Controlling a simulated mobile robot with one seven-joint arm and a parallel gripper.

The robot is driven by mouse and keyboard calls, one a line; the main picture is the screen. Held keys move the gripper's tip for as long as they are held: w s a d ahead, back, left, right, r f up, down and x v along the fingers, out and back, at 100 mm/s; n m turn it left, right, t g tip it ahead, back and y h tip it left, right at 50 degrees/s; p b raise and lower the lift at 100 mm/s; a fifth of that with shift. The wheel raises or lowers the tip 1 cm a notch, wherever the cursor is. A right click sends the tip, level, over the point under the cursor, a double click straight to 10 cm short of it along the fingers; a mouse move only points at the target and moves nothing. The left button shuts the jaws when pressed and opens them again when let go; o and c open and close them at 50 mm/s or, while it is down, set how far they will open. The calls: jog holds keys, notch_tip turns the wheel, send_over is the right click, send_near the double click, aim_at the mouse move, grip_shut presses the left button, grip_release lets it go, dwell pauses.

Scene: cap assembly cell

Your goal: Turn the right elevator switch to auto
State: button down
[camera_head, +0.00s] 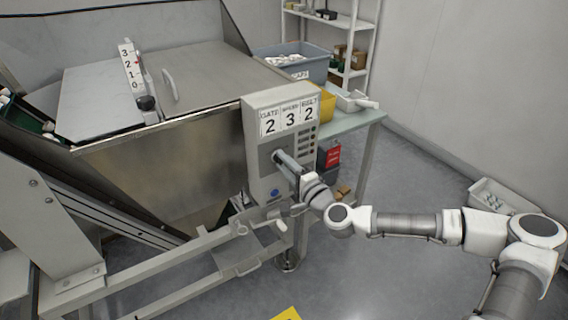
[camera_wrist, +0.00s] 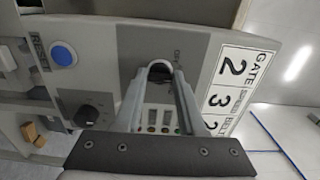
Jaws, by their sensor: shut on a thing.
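The grey control box (camera_head: 255,118) stands at the hopper's right corner; its face fills much of the wrist view (camera_wrist: 205,60). My gripper (camera_head: 279,157) reaches its front from the right. In the wrist view, my gripper's fingers (camera_wrist: 158,77) are shut on a dark switch knob (camera_wrist: 160,70) on a darker grey plate. The fingers partly hide this knob and its lettering, so I cannot read its setting. A second dark knob (camera_wrist: 92,116) is free, nearer the box's lower right.
A blue button (camera_wrist: 63,55) marked RESET is beside the plate. The number display (camera_head: 290,118) reads 2, 3, 2. A frame rail (camera_head: 180,262) runs below the box. A table (camera_head: 350,122) with bins stands behind.

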dwell(0.3)
jog(key=shift+c, duration=2.4)
grip_release()
jog(key=p+v, duration=0.4)
jog(key=v, duration=1.3)
jog(key=shift+s+d, duration=0.2)
